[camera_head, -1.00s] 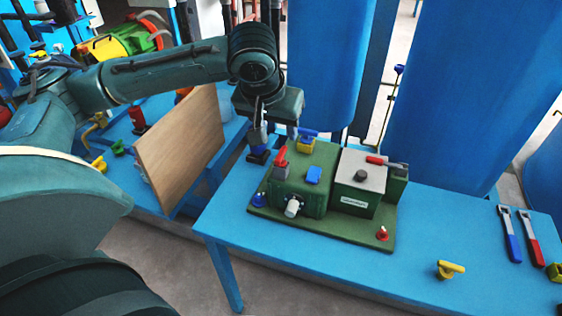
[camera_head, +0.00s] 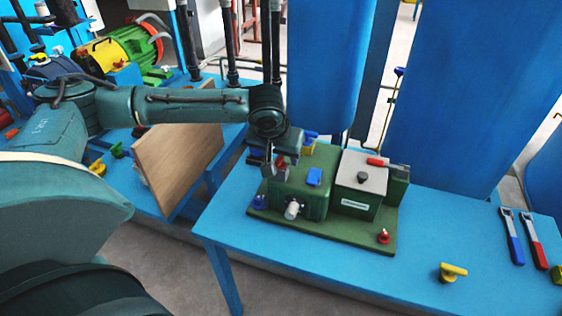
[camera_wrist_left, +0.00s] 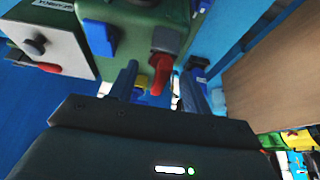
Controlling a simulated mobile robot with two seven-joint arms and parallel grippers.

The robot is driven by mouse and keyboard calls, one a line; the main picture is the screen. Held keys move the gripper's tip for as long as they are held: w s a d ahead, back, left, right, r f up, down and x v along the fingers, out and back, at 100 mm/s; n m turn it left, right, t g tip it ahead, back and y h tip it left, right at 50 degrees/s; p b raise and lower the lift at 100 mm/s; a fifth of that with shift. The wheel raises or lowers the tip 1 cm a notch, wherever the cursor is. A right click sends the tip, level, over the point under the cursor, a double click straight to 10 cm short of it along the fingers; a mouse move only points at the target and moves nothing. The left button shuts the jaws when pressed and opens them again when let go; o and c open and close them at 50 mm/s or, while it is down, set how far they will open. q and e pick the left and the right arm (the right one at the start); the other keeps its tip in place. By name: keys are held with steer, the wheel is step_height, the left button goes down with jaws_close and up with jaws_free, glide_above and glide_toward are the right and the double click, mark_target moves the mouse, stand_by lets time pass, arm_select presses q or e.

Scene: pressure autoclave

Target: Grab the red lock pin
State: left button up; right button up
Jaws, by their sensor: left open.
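A red lock pin (camera_head: 281,161) stands up from a grey block at the left end of the green box. It also shows in the left wrist view (camera_wrist_left: 163,74), tilted and lying between the two fingers. My left gripper (camera_head: 280,164) is open over this end of the box, one finger on each side of the pin. In the left wrist view my left gripper (camera_wrist_left: 162,82) shows a gap around the pin. The fingers partly hide it in the head view. My right gripper is not in view.
The green box (camera_head: 302,189) has a blue knob (camera_head: 314,176) on top and a white knob in front. A grey-topped box (camera_head: 359,172) with a red handle stands to its right. A wooden board (camera_head: 178,160) stands upright left of it.

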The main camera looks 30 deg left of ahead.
arm_select(q)
steer(key=shift+f, duration=0.1)
jaws_close()
stand_by(0.5)
